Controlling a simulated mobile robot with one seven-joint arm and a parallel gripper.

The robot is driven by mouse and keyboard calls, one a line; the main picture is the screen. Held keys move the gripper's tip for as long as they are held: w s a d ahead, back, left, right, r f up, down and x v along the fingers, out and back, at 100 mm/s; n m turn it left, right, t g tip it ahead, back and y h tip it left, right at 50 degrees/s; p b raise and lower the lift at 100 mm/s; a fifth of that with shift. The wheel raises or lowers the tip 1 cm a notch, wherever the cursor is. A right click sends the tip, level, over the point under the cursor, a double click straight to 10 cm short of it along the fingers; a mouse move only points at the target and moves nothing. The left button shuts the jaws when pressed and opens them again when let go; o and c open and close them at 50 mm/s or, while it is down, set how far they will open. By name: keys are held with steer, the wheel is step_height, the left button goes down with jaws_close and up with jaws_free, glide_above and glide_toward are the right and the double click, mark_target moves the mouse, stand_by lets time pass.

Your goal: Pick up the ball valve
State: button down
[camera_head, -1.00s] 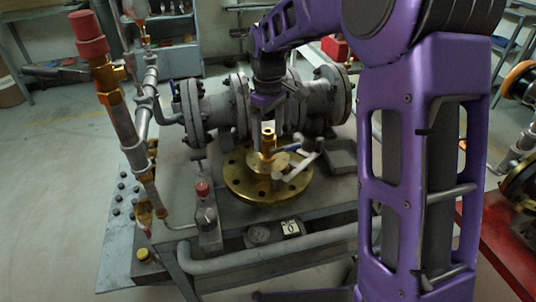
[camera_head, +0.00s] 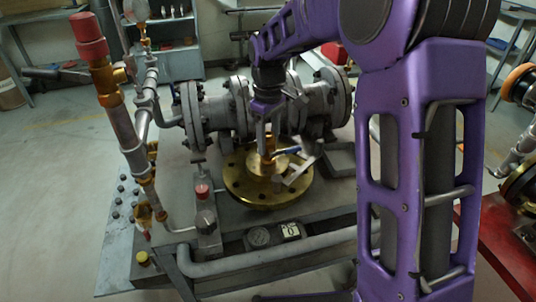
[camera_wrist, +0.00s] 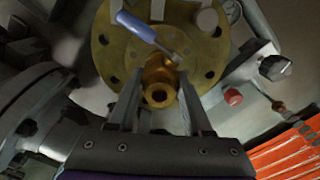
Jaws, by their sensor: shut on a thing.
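The ball valve (camera_head: 268,153) is a small brass fitting with a blue lever handle. It stands over the round brass flange (camera_head: 237,186) on the bench. In the wrist view the ball valve (camera_wrist: 160,80) shows its open round end toward me, and its blue handle (camera_wrist: 135,26) points to the upper left. My gripper (camera_head: 267,140) reaches down from above onto the valve. In the wrist view my gripper (camera_wrist: 158,88) has one finger on each side of the brass body and is shut on it. The finger contact is partly hidden in the head view.
Large grey flanged pipework (camera_head: 215,110) stands close behind. A grey tray (camera_head: 340,160) lies to the right. A vertical pipe with a red cap (camera_head: 90,35) rises at the left. A small fitting with a red knob (camera_head: 203,191) stands in front of the flange's left side.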

step_height(320, 180, up, 10)
steer(key=shift+f+p, duration=0.15)
steer(key=shift+p, duration=0.95)
steer(key=shift+r+p, duration=2.2)
steer(key=shift+r, duration=0.25)
steer(key=shift+w+d+f, duration=0.1)
steer(key=shift+f, duration=0.05)
